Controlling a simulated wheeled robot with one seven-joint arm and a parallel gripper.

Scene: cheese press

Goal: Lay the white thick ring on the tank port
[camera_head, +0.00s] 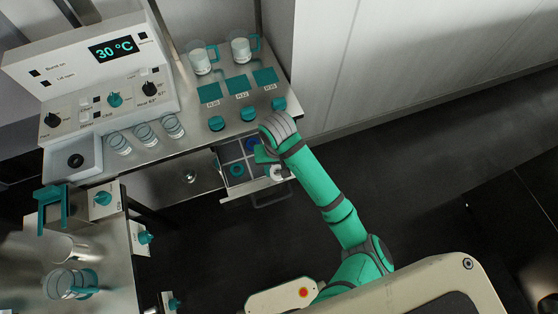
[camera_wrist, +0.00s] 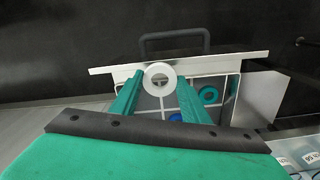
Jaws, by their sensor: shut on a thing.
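The white thick ring (camera_wrist: 148,78) is between the two teal fingers of my gripper (camera_wrist: 160,84) in the wrist view. My gripper is shut on it, with the ring's round hole facing the camera. In the head view, the ring (camera_head: 276,170) shows pale at the front right of the open drawer, beside my gripper (camera_head: 266,156). The ring appears over the drawer near its front wall; its exact height is unclear. A white block with a dark round opening (camera_head: 76,160) sits at the left of the counter. I cannot tell whether this is the tank port.
The open drawer (camera_wrist: 245,66) has compartments holding a teal ring (camera_wrist: 208,95) and a blue ring (camera_wrist: 175,117). Glass beakers (camera_head: 145,134), teal knobs (camera_head: 248,114) and two mugs (camera_head: 201,62) stand on the counter above. A lower steel table (camera_head: 115,265) is at left.

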